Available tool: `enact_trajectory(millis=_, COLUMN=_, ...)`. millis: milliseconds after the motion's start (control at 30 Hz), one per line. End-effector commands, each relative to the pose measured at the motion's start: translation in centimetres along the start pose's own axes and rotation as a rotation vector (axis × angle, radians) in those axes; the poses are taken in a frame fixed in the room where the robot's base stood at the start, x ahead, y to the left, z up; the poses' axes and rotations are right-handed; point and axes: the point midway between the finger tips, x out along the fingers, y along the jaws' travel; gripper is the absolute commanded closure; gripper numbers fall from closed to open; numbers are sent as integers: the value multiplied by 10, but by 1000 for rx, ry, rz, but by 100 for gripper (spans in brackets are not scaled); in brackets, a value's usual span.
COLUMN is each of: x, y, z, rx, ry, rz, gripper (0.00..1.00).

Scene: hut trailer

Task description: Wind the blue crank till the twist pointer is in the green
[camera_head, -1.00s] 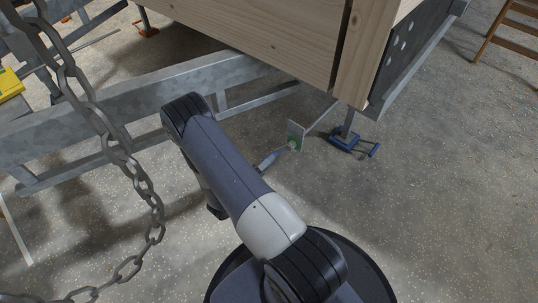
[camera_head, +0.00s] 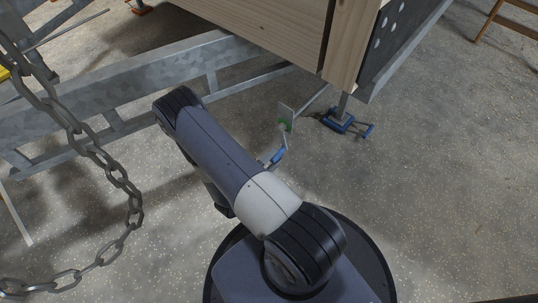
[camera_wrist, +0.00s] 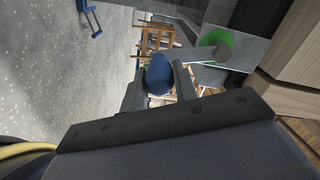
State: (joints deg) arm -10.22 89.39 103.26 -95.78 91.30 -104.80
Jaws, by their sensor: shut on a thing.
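The crank's blue handle (camera_head: 277,157) shows just past my forearm in the head view, hanging below a small grey upright plate (camera_head: 287,115) with a green spot (camera_head: 283,126). In the wrist view, the rounded blue handle (camera_wrist: 158,76) is between the fingers of my gripper (camera_wrist: 160,84), which is shut on it. A grey crank arm links it toward a green disc (camera_wrist: 222,42) on the plate (camera_wrist: 250,49). My gripper is hidden behind my arm in the head view. I cannot make out the twist pointer.
A blue-footed stand (camera_head: 340,122) is right of the plate, under the wooden trailer body (camera_head: 250,25). Galvanised frame rails (camera_head: 130,85) run behind my arm. A heavy chain (camera_head: 120,180) hangs at left.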

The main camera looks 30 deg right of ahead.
Motion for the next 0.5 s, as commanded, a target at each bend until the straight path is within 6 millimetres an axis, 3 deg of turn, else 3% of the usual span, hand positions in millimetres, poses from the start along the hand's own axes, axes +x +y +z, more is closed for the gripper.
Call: enact_trajectory(millis=500, x=0, y=1, z=-14, rx=-54, ry=1, rz=3, gripper=100)
